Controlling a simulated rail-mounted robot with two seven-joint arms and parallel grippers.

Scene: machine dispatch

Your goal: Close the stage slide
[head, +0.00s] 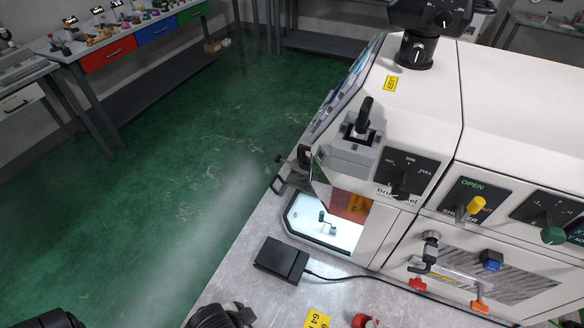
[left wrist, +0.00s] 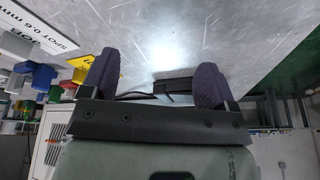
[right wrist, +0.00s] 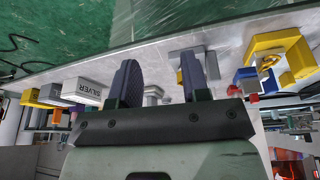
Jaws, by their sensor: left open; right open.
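A white machine (head: 440,110) fills the right of the head view. Low on its left end is a brightly lit opening with a pale floor (head: 325,232), and a small part with a green knob (head: 322,216) stands in it. An amber panel (head: 352,205) hangs above. I cannot tell for sure which part is the stage slide. My left gripper (left wrist: 157,76) is open, with nothing between its fingers. My right gripper (right wrist: 157,82) is open; a grey part (right wrist: 152,96) shows behind the gap, apart from the fingers as far as I can see.
A black box (head: 283,260) with a cable lies on the grey bench before the opening. A yellow-knobbed lever (head: 470,208) and a green knob (head: 553,235) jut from the machine. The right wrist view shows a block marked SILVER (right wrist: 84,90) and a yellow clamp (right wrist: 282,55).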

